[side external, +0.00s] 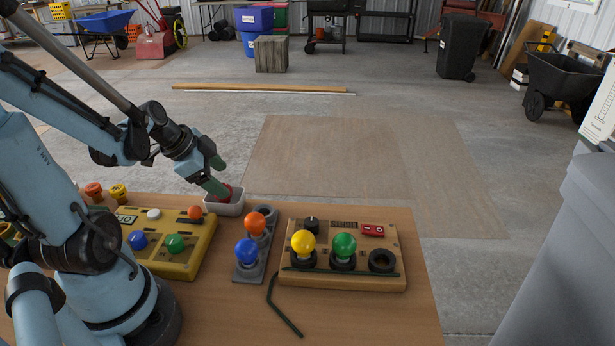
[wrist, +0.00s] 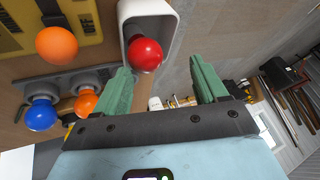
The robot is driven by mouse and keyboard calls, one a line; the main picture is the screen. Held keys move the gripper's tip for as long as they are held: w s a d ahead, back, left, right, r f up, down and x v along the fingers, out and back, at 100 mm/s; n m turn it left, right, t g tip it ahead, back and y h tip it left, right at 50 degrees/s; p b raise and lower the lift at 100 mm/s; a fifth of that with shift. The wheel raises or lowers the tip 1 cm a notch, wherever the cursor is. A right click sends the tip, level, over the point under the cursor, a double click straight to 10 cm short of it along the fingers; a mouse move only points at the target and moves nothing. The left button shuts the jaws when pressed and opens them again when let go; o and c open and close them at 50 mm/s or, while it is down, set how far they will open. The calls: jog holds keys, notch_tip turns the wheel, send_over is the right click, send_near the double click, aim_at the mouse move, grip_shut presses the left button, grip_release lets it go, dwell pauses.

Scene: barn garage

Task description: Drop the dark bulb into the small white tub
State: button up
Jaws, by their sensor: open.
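A red bulb (wrist: 145,54) lies in the small white tub (wrist: 170,20), its round end toward the camera in the wrist view. In the side external view the bulb (side external: 226,192) shows only partly, behind a fingertip, in the tub (side external: 226,208). My gripper (side external: 217,176) is over the tub. In the wrist view my gripper (wrist: 160,66) has its green fingers wide apart, with nothing clamped between them. The red bulb appears nearer the left finger; I cannot tell whether they touch.
A grey holder (side external: 243,274) carries an orange bulb (side external: 255,223) and a blue bulb (side external: 246,252). A wooden board (side external: 330,280) has yellow and green bulbs and an empty socket (side external: 382,261). A yellow button panel (side external: 190,263) is at left. A dark green rod (side external: 283,315) lies in front.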

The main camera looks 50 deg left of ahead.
jog(key=shift+r, duration=0.1)
jog(key=v, duration=1.2)
dwell(0.6)
jog(key=w+d+f+n, duration=0.1)
jog(key=w+d+n, duration=0.2)
jog(key=d, duration=0.5)
jog(key=w+d+f+n+t, duration=0.1)
jog(key=w+d+f+n, duration=0.1)
jog(key=w+d, duration=0.4)
jog(key=d, duration=0.3)
jog(key=shift+f+n, duration=0.2)
jog(key=shift+n, duration=0.2)
